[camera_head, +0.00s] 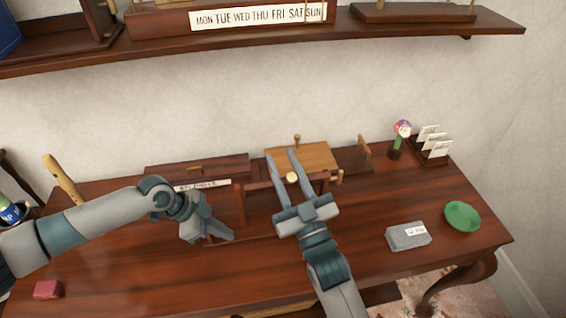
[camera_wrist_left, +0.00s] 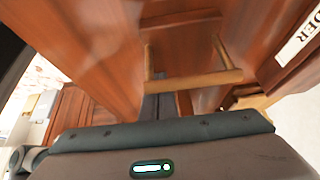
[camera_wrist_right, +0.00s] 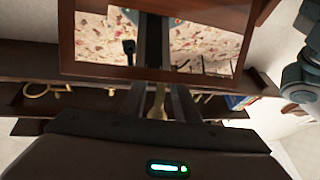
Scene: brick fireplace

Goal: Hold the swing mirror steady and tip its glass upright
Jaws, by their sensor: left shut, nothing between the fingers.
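The swing mirror stands mid-desk with a dark red wooden frame (camera_head: 262,186) between two posts. Its glass is hidden in the head view. In the right wrist view the glass (camera_wrist_right: 205,45) reflects a flowered rug, so it tilts toward the floor. My right gripper (camera_head: 282,155) is open over the mirror. A pale round knob (camera_head: 292,178) shows between its fingers, with no clear grip on it. My left gripper (camera_head: 230,238) is shut and empty, low in front of the mirror's left post (camera_head: 239,205). The left wrist view shows a wooden bar (camera_wrist_left: 195,81) near its fingers; contact is unclear.
Behind the mirror are a lighter wooden box (camera_head: 305,155) and a long dark box (camera_head: 225,166). To the right are a flower vase (camera_head: 396,145), card holder (camera_head: 432,158), grey box (camera_head: 408,237) and green dish (camera_head: 462,216). A red block (camera_head: 47,289) lies front left. A shelf (camera_head: 420,35) runs above.

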